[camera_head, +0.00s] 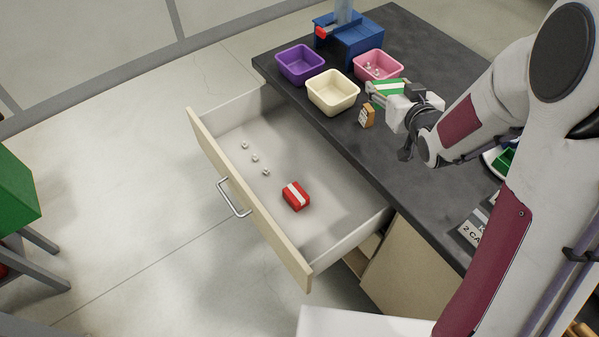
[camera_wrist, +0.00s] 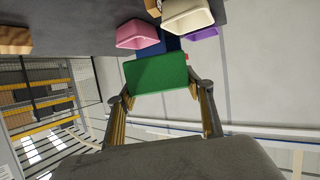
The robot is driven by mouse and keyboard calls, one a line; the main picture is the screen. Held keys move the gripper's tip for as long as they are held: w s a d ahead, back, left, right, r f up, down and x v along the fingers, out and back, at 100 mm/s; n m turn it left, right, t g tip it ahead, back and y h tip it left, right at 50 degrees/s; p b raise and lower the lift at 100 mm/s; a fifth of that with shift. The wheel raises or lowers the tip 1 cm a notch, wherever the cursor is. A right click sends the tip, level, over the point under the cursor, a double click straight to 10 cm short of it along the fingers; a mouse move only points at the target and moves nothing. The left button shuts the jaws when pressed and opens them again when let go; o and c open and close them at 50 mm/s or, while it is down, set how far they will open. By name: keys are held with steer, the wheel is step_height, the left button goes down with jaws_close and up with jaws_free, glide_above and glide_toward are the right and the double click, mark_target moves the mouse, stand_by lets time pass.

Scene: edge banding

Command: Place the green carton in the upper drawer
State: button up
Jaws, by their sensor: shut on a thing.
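The green carton (camera_head: 386,88) has a white stripe and is held in my gripper (camera_head: 393,95) above the dark counter, near the pink bin. In the wrist view the green carton (camera_wrist: 157,73) sits between the two fingers of my gripper (camera_wrist: 160,92), which are shut on it. The upper drawer (camera_head: 300,240) is pulled out, to the left of and below the carton in the head view. A red carton (camera_head: 296,196) with a white stripe and several small metal nuts (camera_head: 255,158) lie inside it.
Purple (camera_head: 300,64), cream (camera_head: 333,92) and pink (camera_head: 378,64) bins stand on the counter (camera_head: 420,40), the pink one holding small parts. A small orange-brown box (camera_head: 367,115) stands below my gripper. A blue machine (camera_head: 349,40) is behind. Much of the drawer floor is free.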

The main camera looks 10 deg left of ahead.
steer(key=s+a+f+n+g+y, duration=0.1)
steer(key=s+a+f+n+y, duration=0.1)
steer(key=s+a+f, duration=0.5)
steer(key=s+a+f+n+g+y, duration=0.2)
steer(key=s+a+f, duration=0.5)
steer(key=f, duration=0.5)
steer(key=shift+s+f+n+y, duration=0.4)
steer(key=shift+s+n+y, duration=0.2)
steer(key=shift+n+y, duration=0.25)
steer(key=shift+f, duration=0.15)
steer(key=shift+f, duration=2.75)
steer(key=shift+f, duration=0.15)
steer(key=shift+f, duration=1.9)
